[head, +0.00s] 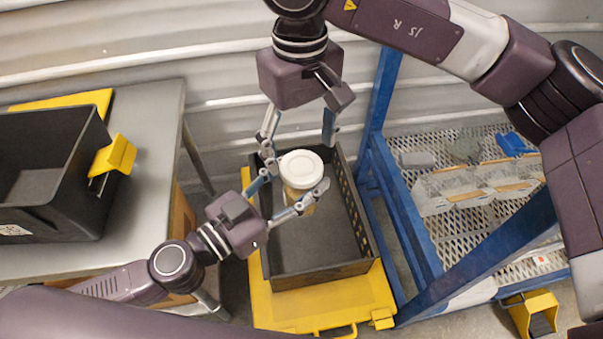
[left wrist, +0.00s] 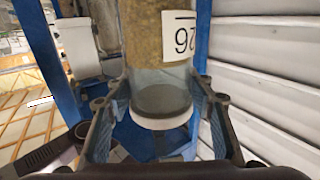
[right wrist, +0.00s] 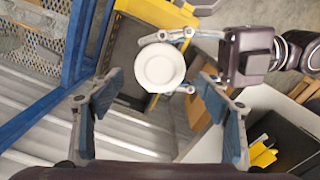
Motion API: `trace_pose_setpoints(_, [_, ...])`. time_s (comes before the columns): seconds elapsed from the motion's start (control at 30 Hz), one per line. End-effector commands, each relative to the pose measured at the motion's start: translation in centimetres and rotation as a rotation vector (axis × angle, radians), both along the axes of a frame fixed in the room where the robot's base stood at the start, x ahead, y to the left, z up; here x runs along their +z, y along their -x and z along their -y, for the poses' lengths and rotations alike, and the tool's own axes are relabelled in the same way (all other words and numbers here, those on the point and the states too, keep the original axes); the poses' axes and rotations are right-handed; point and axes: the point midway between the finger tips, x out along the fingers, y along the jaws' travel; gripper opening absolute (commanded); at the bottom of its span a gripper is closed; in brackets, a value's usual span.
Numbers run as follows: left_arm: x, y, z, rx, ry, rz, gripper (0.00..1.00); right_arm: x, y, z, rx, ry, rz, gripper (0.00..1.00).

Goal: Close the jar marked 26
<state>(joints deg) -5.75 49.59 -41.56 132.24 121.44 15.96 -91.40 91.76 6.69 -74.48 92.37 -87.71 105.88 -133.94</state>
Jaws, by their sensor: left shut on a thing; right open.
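The jar marked 26 (left wrist: 158,35) is clear, with brown contents and a white label, upside down in the left wrist view. My left gripper (head: 298,182) is shut around its sides and holds it above the black crate. A round white lid (head: 301,168) sits on the jar's top; it also shows face-on in the right wrist view (right wrist: 159,65). I cannot tell whether it is tight. My right gripper (head: 299,137) is open just above the lid, pointing down, its fingers apart from it on either side.
The black crate (head: 354,212) stands below on a yellow base (head: 285,303) and looks empty. A grey table (head: 150,170) with a black bin (head: 85,180) is at left. A blue rack (head: 400,235) with mesh shelving is at right. A corrugated wall is behind.

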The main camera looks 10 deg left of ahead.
Motion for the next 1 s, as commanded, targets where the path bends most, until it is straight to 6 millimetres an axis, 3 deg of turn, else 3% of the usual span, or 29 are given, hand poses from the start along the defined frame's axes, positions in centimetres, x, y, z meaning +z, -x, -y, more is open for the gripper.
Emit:
trace_pose_setpoints(0.1, [0.2,0.0,0.0,0.000,0.001,0.003,0.00,-1.9,0.1,0.1,0.000,0.002,-0.002,0.70])
trace_pose_setpoints(0.3, [0.2,0.0,0.0,0.000,0.001,0.003,0.00,-3.9,0.0,0.1,-0.001,0.001,0.000,0.70])
trace_pose_setpoints(0.67, [0.2,0.0,0.0,0.000,0.001,0.003,0.00,-4.3,0.0,0.0,-0.001,0.000,0.001,0.70])
trace_pose_setpoints(1.0, [0.1,0.0,0.0,0.000,0.001,0.003,0.00,-4.3,0.0,0.1,-0.001,0.000,0.001,0.33])
